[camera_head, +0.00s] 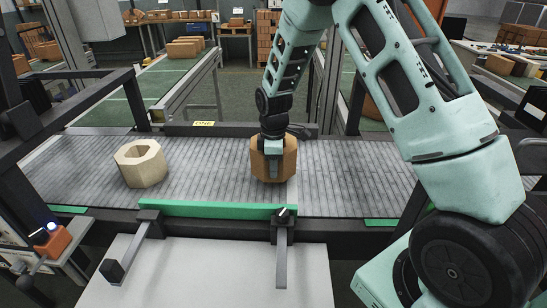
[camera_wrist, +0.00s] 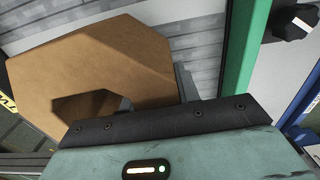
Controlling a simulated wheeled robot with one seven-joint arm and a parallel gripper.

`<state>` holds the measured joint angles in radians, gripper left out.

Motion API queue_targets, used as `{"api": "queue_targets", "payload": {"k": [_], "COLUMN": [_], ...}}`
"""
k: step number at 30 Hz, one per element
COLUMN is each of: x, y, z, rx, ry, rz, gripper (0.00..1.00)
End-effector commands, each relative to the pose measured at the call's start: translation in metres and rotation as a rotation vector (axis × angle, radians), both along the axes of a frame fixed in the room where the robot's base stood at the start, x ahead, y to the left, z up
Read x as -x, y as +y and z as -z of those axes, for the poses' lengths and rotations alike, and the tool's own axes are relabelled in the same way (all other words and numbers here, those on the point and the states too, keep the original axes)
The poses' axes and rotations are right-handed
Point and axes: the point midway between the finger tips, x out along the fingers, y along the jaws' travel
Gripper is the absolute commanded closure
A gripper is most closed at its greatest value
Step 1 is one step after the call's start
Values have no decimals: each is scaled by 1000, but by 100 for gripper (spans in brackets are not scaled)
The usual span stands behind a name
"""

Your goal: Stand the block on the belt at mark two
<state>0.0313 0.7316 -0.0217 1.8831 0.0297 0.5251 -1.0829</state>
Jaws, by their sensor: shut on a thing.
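A brown, many-sided block (camera_head: 289,160) is in my gripper (camera_head: 273,168), over the right-middle of the grey belt (camera_head: 345,180). One finger shows against its near face in the head view. In the wrist view the block (camera_wrist: 90,55) fills the upper left, with a dark opening in it. It looks upright in the head view; I cannot tell whether its bottom touches the belt. A yellow label (camera_wrist: 8,103) at the left edge of the wrist view is cut off and seems to begin "TW". My arm hides that label in the head view.
A pale, many-sided block with a hole (camera_head: 141,164) stands on the belt to the left. A yellow label "ONE" (camera_head: 204,123) is on the far rail. A green strip (camera_head: 205,209) and black clamps run along the near edge. The belt between the blocks is clear.

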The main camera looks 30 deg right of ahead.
Motion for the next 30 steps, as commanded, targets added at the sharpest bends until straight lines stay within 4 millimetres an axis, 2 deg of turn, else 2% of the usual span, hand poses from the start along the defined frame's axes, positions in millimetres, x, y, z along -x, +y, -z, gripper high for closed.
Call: {"api": "queue_targets", "payload": {"k": [9,22,23,25,30], "x": [-1,-1,0,0,1], "y": [0,0,0,0,0], "z": [33,39,41,40,40], "rx": [0,0,-1,-1,0], "ry": [-1,-4,1,1,1], "rz": [-1,0,1,1,0], "gripper": [100,100,66,46,46]}}
